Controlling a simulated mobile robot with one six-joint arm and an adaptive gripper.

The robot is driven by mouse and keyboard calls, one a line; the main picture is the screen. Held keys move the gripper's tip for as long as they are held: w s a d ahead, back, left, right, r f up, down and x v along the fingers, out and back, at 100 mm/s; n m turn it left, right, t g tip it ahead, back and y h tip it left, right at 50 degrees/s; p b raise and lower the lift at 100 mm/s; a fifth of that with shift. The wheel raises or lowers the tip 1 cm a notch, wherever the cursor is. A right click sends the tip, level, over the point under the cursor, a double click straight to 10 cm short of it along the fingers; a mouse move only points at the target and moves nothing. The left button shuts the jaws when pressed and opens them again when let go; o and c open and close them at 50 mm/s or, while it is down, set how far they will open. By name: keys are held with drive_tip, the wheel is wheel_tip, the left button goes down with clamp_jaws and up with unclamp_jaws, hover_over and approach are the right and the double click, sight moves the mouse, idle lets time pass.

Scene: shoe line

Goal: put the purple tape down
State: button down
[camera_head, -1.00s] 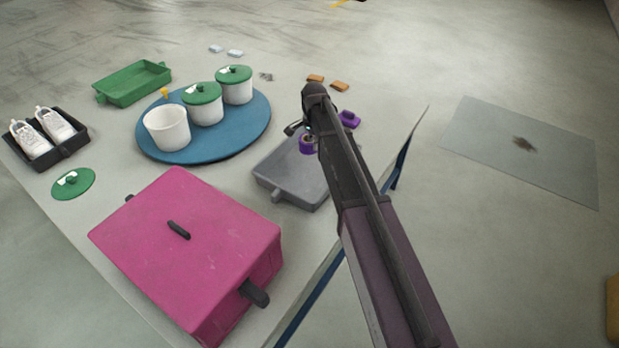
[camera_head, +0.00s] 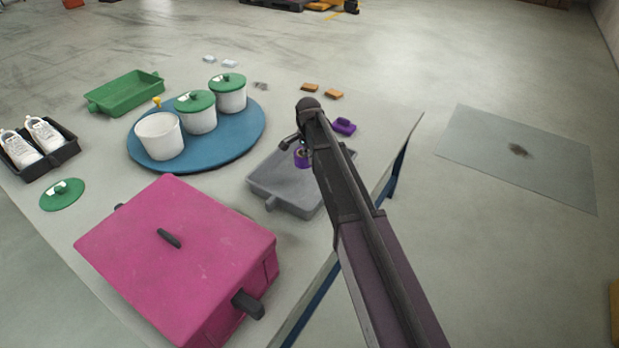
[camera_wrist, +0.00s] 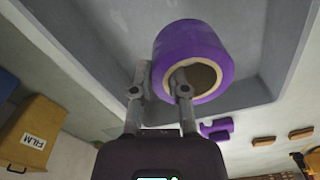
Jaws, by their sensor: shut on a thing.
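The purple tape (camera_wrist: 188,50) is a thick roll with a tan core. My gripper (camera_wrist: 165,85) is shut on its wall, one finger inside the core and one outside. In the head view the purple tape (camera_head: 302,158) shows at the grey tray (camera_head: 263,183), partly hidden by my arm. In the wrist view the grey tray (camera_wrist: 262,88) lies behind the roll. I cannot tell whether the roll touches the tray floor.
A purple object (camera_head: 344,126) and small orange-brown blocks (camera_head: 310,87) lie beyond the tray. A pink box (camera_head: 180,250) stands in front left. A blue round board (camera_head: 240,140) holds white pots, two lidded in green.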

sight(308, 167)
drive_tip(key=shift+f+b, duration=1.3)
drive_tip(key=shift+f, duration=0.4)
drive_tip(key=shift+f+b, duration=1.85)
drive_tip(key=shift+f, duration=0.05)
drive_tip(key=shift+f, duration=0.1)
drive_tip(key=c, duration=0.6)
unclamp_jaws()
drive_tip(key=shift+c, duration=0.2)
wheel_tip(308, 167, up, 12)
drive_tip(key=p, duration=1.2)
